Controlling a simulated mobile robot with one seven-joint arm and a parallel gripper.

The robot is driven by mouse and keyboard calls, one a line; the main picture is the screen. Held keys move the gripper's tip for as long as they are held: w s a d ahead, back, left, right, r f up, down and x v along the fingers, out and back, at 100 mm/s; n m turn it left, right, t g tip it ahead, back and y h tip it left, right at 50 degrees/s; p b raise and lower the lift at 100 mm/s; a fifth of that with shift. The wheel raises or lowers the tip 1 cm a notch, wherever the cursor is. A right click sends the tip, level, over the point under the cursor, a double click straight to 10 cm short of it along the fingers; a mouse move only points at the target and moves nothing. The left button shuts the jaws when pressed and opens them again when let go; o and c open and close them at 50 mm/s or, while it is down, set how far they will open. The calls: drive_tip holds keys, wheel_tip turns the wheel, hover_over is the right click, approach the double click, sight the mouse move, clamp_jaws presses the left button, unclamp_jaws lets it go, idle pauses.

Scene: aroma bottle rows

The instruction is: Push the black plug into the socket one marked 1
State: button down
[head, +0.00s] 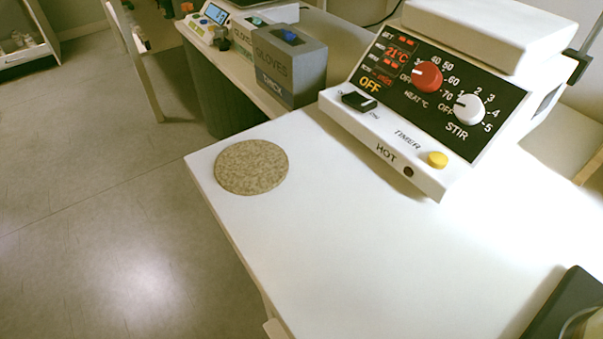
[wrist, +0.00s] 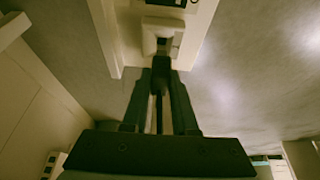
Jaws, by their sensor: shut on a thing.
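In the wrist view my gripper (wrist: 160,75) points up the picture, its two dark fingers close together. It is shut on the black plug (wrist: 160,66), a small dark piece at the fingertips. Just beyond the plug is a pale raised socket (wrist: 149,42) with a dark opening, on a white panel. The plug's front end is at or very near the socket's lower edge; I cannot tell whether it is inside. A dark marking shows above the socket, but no number is readable. The head view shows neither plug nor socket.
In the head view a white table (head: 330,240) carries a round cork mat (head: 251,167) and a hotplate stirrer (head: 440,95). A grey glove box (head: 290,65) stands behind. A dark object (head: 566,305) cuts into the lower right corner. The table's front middle is clear.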

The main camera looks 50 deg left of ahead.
drive_tip(key=shift+f, duration=0.65)
drive_tip(key=shift+p, duration=0.55)
idle(1.4)
drive_tip(key=shift+f+b, duration=1)
drive_tip(key=shift+f, duration=0.5)
drive_tip(key=c, duration=0.6)
unclamp_jaws()
drive_tip(key=shift+r, duration=0.1)
drive_tip(key=p+v, duration=0.8)
drive_tip(key=v, duration=0.5)
